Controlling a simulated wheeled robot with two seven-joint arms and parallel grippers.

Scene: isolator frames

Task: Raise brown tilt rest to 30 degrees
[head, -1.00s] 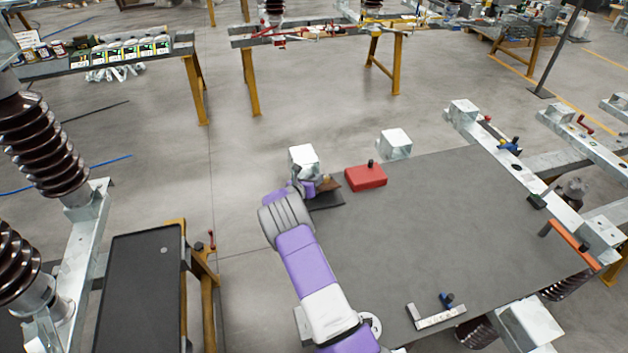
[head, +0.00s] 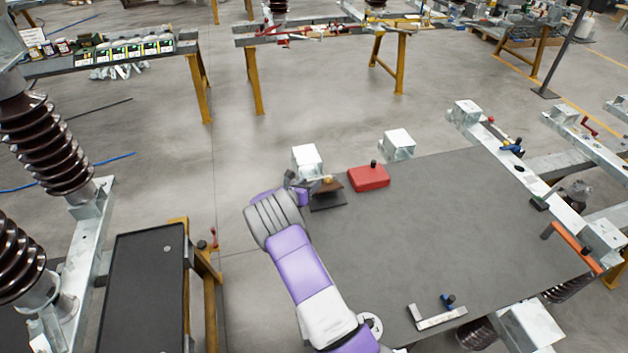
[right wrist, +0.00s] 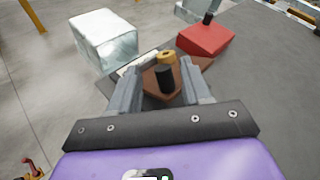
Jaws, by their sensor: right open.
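The brown tilt rest (head: 330,186) sits at the far left edge of the grey table, on a dark base plate (head: 328,201). It shows tilted up from the base, though I cannot read its angle. In the head view my arm partly hides this gripper. My left gripper is not in view.
A red block (head: 369,178) with a black knob stands just right of the rest. Metal box-section ends (head: 306,160) rise behind the table edge. The grey tabletop (head: 450,235) is mostly clear, with an L-shaped square (head: 437,317) near the front.

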